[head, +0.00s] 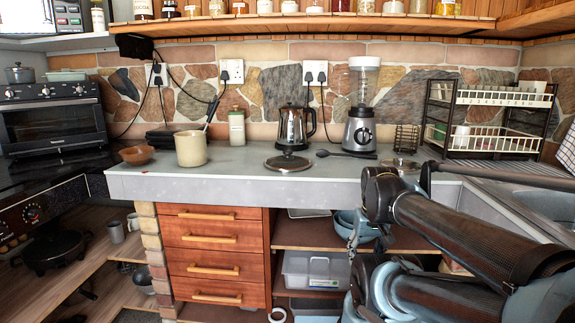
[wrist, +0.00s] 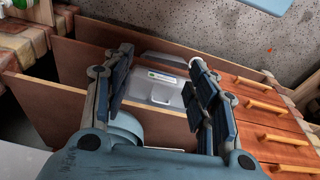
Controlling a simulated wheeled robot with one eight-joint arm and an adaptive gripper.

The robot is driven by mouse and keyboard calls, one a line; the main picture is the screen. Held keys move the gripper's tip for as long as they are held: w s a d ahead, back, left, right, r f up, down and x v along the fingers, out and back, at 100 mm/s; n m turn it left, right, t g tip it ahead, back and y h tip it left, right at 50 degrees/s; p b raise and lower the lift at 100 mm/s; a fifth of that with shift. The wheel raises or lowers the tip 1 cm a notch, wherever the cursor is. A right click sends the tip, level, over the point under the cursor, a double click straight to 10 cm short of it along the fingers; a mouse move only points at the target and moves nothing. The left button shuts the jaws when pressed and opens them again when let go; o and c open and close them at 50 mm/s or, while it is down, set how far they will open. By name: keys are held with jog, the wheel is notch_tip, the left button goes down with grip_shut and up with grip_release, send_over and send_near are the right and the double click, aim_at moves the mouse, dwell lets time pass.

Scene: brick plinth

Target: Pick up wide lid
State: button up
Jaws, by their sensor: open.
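The wide lid (head: 287,163), a round flat lid with a dark knob on top, lies on the grey counter in the head view, left of the middle and in front of the kettle. A second, smaller lid (head: 400,166) lies further right, partly behind my arm. My gripper is open and empty in the wrist view (wrist: 160,72), its two dark fingers spread apart. It points toward the shelves under the counter. In the head view it is hard to make out among my arm links at the lower right. The wide lid is not visible in the wrist view.
A kettle (head: 293,128), a blender (head: 360,125) and a dark spoon-like utensil (head: 345,154) are near the wide lid. A beige crock (head: 191,149) and brown bowl (head: 137,154) stand left. A clear bin (wrist: 163,90) is below. The counter (head: 240,165) left of the lid is clear.

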jog(key=w+a+r+n+y, duration=0.1)
jog(key=w+a+r+n, duration=0.25)
jog(key=w+r, duration=0.6)
jog(key=w+a+r+n, duration=0.3)
jog(key=w+a+r, duration=0.1)
jog(key=w+r, duration=0.6)
jog(key=w+a+r+n+y, duration=0.1)
jog(key=w+a+r+n, duration=0.25)
jog(key=w+r, duration=0.65)
jog(key=w+a+r+n+y, duration=0.1)
jog(key=w+a+r+n, duration=0.2)
jog(key=w+a+r, duration=0.45)
jog(key=g, duration=0.1)
send_near(288, 158)
jog(key=shift+w+a+f, duration=0.45)
jog(key=shift+w+f, duration=0.2)
jog(key=shift+w, duration=0.1)
jog(key=shift+x, duration=2.75)
jog(key=shift+w+r, duration=0.1)
jog(key=shift+w, duration=0.05)
grip_shut()
